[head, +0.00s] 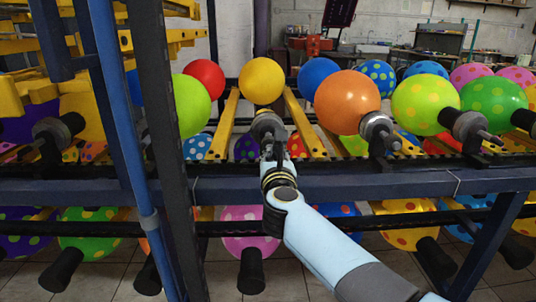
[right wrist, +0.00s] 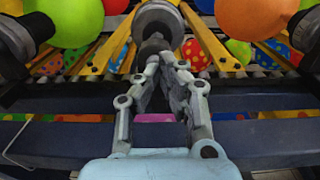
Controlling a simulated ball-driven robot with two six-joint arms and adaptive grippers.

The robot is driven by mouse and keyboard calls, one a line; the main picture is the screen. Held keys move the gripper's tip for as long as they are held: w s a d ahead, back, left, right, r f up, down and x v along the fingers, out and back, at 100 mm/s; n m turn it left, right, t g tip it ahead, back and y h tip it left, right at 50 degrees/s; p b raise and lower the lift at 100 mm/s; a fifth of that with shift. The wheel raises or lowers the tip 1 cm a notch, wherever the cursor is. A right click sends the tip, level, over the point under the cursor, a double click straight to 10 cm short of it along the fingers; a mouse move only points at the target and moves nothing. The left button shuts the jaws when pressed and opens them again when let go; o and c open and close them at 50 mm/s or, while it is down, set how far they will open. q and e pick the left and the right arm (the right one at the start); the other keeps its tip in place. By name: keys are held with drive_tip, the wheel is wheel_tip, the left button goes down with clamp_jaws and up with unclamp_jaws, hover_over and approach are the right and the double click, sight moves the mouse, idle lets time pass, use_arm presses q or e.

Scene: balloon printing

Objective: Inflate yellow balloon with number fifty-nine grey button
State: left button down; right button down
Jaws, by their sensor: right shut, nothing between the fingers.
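A plain yellow balloon (head: 262,80) sits on the rack's upper row, on a grey and black holder (head: 267,125). The holder also shows at the top of the right wrist view (right wrist: 157,18), with a dark knob-like end pointing toward me. My right gripper (head: 272,153) is just in front of that end, its fingers together and empty. In the right wrist view its fingertips (right wrist: 167,62) overlap the dark end; I cannot tell whether they touch it. No number fifty-nine is readable, and no separate grey button can be made out. My left gripper is not in view.
A blue rack beam (head: 370,188) runs under my right gripper. Blue and dark uprights (head: 160,120) stand close on the left. A lime balloon (head: 192,105) and an orange balloon (head: 347,102) flank the yellow one. More balloons hang below, including a pink one (head: 251,246).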

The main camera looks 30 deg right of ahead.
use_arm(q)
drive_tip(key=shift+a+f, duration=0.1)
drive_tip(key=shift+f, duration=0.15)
use_arm(e)
drive_tip(key=shift+r+x, duration=0.2)
drive_tip(key=shift+x, duration=0.8)
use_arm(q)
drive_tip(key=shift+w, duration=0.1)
use_arm(e)
drive_tip(key=shift+w, duration=0.1)
idle(3.5)
